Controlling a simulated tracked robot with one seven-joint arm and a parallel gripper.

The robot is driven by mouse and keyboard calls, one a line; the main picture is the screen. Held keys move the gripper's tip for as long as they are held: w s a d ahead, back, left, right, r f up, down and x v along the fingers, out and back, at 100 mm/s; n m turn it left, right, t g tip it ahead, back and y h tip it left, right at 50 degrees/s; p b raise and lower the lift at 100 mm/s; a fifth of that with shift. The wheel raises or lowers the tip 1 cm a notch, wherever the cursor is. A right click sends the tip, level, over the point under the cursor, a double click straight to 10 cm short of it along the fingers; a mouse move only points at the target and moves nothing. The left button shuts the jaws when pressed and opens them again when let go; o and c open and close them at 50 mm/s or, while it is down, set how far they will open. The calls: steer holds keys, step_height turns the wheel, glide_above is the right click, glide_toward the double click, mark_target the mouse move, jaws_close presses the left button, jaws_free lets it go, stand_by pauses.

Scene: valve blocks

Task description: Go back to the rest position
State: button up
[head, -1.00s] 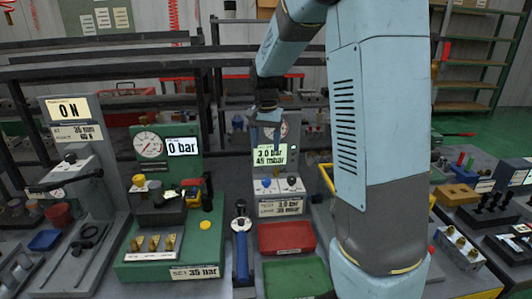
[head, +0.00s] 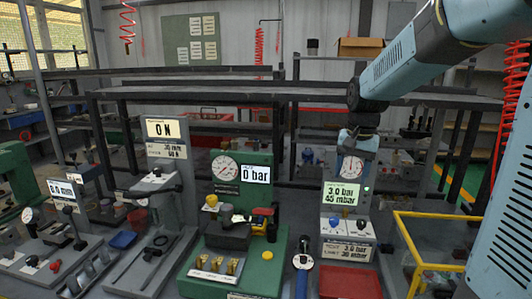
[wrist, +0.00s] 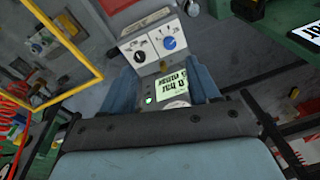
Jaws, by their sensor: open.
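My gripper (head: 357,147) hangs at the end of my blue-grey arm (head: 400,75), right of centre in the head view. It shows in front of the upper part of the grey test station with a round gauge (head: 351,166) and a green display (head: 342,194). In the wrist view my gripper (wrist: 163,82) has its two blue fingers apart, with nothing held between them. The station's display (wrist: 168,85) and its panel with a black knob and a blue knob (wrist: 155,45) show between and beyond the fingers.
A green station (head: 240,228) reading 0 bar stands left of the grey one. A grey ON station (head: 165,165) is further left. A yellow frame (head: 432,265) stands at the right, a red tray (head: 350,283) below. Dark racks (head: 215,95) run behind.

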steer(key=s+r+n+t, duration=0.2)
steer(key=s, duration=0.9)
steer(key=s+r+n+t, duration=0.2)
steer(key=s+n, duration=0.1)
steer(key=s, duration=0.8)
stand_by(1.0)
